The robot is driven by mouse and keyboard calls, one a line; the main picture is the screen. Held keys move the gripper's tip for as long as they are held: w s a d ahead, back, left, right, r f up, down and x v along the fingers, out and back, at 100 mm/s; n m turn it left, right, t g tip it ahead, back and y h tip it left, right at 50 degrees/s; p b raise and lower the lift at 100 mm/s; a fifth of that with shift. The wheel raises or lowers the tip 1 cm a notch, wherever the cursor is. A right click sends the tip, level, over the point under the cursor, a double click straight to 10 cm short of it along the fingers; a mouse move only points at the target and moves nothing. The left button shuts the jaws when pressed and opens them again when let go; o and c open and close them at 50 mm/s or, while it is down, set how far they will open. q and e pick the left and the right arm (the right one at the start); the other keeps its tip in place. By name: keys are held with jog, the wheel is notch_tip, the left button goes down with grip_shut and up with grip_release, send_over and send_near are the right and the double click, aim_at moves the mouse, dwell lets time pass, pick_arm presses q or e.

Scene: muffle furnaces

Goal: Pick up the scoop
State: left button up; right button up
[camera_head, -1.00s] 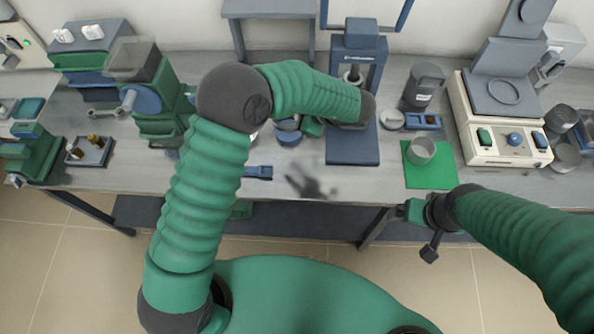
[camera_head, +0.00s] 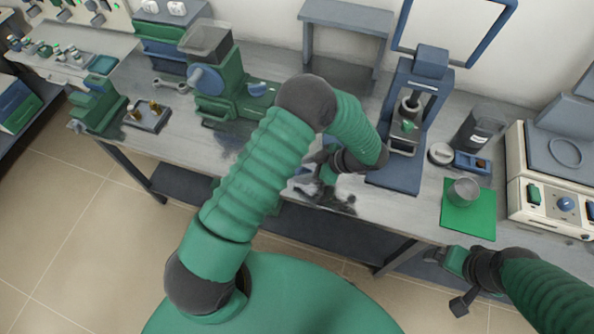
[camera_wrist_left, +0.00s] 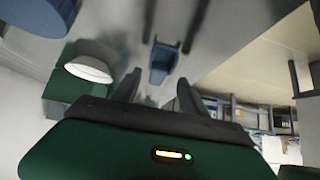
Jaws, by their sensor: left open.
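The blue scoop (camera_wrist_left: 163,62) lies on the grey bench in the left wrist view. It is ahead of my left gripper (camera_wrist_left: 157,90), roughly in line with the gap between the two dark fingers, and apart from them. That gripper is open and empty. In the head view my left gripper (camera_head: 318,178) is low over the bench near its front edge, and my arm hides the scoop there. My right gripper (camera_head: 443,259) is at the bench's front edge on the right; its jaws are too small to read.
A blue press (camera_head: 395,170) stands right of my left gripper. A green mill (camera_head: 222,95) stands to the left. A metal beaker (camera_head: 464,191) sits on a green mat (camera_head: 470,222). A white dish (camera_wrist_left: 88,69) is left of the fingers in the wrist view.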

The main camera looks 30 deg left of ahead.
pick_arm(q)
jog(key=a+f, duration=0.2)
jog(key=a, duration=0.1)
jog(key=shift+s+a, duration=0.1)
jog(key=shift+s, duration=0.1)
jog(key=shift+a, duration=0.2)
jog(key=shift+d, duration=0.55)
jog(key=c, duration=0.7)
jog(key=shift+r, duration=0.1)
grip_shut()
jog(key=shift+a, duration=0.1)
pick_arm(e)
jog(key=shift+a+r, duration=0.2)
jog(key=shift+a, duration=0.7)
pick_arm(q)
jog(key=shift+r, duration=0.1)
